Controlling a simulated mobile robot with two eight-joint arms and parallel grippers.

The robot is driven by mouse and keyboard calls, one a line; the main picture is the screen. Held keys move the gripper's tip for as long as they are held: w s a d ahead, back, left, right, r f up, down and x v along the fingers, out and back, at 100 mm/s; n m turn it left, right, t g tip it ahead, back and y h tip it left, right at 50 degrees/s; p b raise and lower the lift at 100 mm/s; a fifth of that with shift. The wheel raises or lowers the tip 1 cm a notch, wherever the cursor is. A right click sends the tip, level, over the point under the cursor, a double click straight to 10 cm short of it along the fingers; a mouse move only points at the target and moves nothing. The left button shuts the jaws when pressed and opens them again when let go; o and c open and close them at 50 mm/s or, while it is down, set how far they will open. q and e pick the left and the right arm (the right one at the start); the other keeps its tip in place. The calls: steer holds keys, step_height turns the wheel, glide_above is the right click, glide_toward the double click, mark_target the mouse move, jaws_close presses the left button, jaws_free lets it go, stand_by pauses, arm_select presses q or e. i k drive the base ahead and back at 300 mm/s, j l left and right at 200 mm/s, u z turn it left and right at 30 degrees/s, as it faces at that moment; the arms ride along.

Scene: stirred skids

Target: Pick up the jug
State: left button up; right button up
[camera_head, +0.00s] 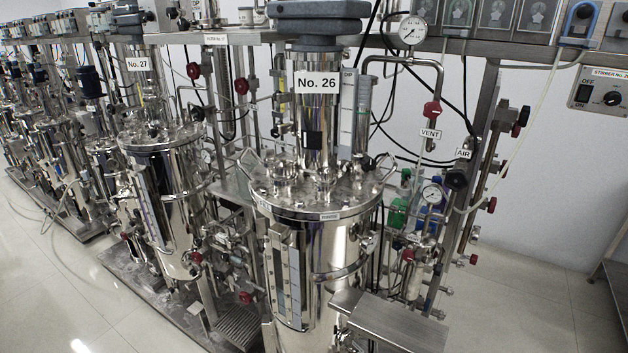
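I cannot make out a clear jug in the head view. Behind the right side of the steel vessel labelled No. 26 (345,235), a green container (398,212) and a blue container (418,187) show in part. Pipes and the vessel cover much of them, so I cannot tell whether either is a jug. Neither of my grippers is in view.
A row of similar vessels, including No. 27 (165,185), stands on low skids to the left. A steel step (400,325) juts out at the front right. Pipes with red valve knobs crowd the vessel. The tiled floor (530,310) at right is clear, up to a metal table (614,270).

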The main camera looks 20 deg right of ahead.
mark_target(249, 162)
steer(key=z, duration=0.4)
steer(key=i+j, duration=0.95)
steer(key=i+l+z, duration=0.05)
steer(key=i, duration=0.05)
